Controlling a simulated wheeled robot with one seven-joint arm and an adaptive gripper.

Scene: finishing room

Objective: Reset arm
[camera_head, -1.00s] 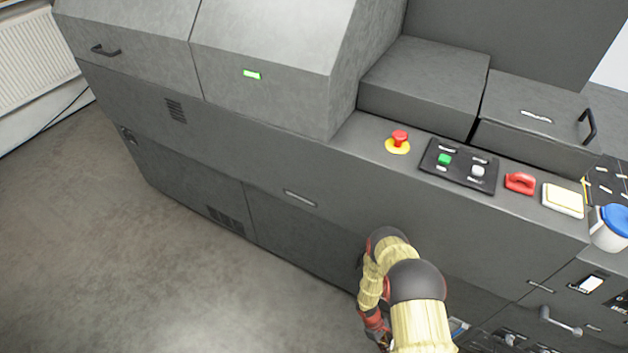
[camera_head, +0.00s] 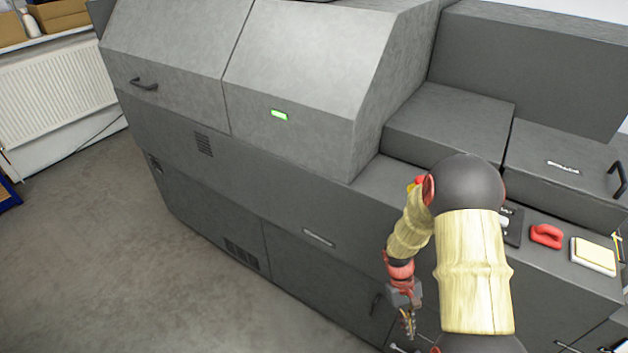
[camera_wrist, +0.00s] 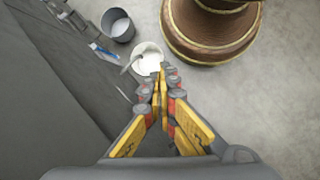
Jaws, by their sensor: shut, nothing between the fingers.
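My arm is folded in front of the large grey machine (camera_head: 200,180), with its elbow raised over the machine's control ledge. My gripper (camera_head: 408,328) hangs pointing down beside the machine's front face. In the wrist view my gripper (camera_wrist: 160,72) has its yellow and grey fingers drawn together at the tips, with nothing held. The arm hides part of the control panel in the head view.
A red handle (camera_head: 546,236) and a cream block (camera_head: 593,255) sit on the machine's ledge. The wrist view shows a white bowl (camera_wrist: 147,60), a grey bucket (camera_wrist: 117,25) and a round brown object (camera_wrist: 212,30) below. Open floor (camera_head: 120,260) lies left.

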